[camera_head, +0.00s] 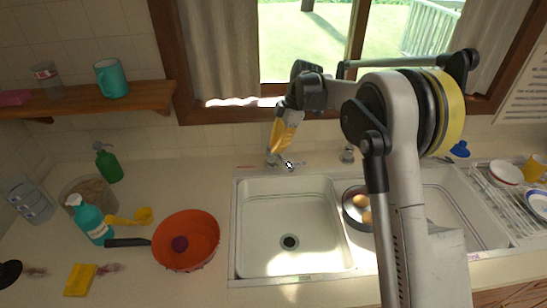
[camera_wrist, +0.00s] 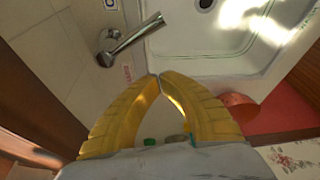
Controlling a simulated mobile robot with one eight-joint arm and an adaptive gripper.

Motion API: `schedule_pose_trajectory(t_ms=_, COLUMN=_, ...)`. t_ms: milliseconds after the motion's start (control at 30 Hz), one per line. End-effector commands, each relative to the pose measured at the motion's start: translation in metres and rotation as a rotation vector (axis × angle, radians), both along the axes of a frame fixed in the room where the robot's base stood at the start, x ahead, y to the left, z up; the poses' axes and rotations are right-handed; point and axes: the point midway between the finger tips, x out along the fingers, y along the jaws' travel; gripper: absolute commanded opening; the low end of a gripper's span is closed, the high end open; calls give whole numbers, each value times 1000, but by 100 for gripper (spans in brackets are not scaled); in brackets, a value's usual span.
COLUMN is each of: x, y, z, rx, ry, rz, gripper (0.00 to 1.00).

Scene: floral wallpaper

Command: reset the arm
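My arm rises in front of the sink in the head view and bends over toward the window. My gripper (camera_head: 275,152) hangs at the back of the counter, over or near the sink's faucet (camera_head: 290,166); the exact height is hard to tell. In the wrist view the yellow fingers of my gripper (camera_wrist: 159,76) curve together and their tips meet. No object shows between the tips. The metal faucet lever (camera_wrist: 130,40) is ahead of the fingers, to the left. The sink basin (camera_wrist: 200,62) lies beyond them.
A teal bottle (camera_head: 93,222) and yellow sponge (camera_head: 80,279) are farther left. A wooden shelf (camera_head: 150,97) juts from the wall. A dish rack (camera_head: 505,210) is at right.

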Motion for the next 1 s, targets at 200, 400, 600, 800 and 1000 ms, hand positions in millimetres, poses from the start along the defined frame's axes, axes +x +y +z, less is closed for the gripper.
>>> schedule_pose_trajectory(t_ms=200, x=3, y=-4, z=14, rx=0, ry=0, rz=1, gripper=0)
schedule_pose_trajectory(t_ms=400, x=3, y=-4, z=14, rx=0, ry=0, rz=1, gripper=0)
schedule_pose_trajectory(t_ms=600, x=3, y=-4, z=14, rx=0, ry=0, rz=1, gripper=0)
schedule_pose_trajectory(t_ms=800, x=-9, y=-12, z=30, rx=-15, ry=-5, rz=-80, gripper=0)
schedule_pose_trajectory(t_ms=1000, x=-59, y=-39, z=78, rx=-56, ry=-33, rz=-402, gripper=0)
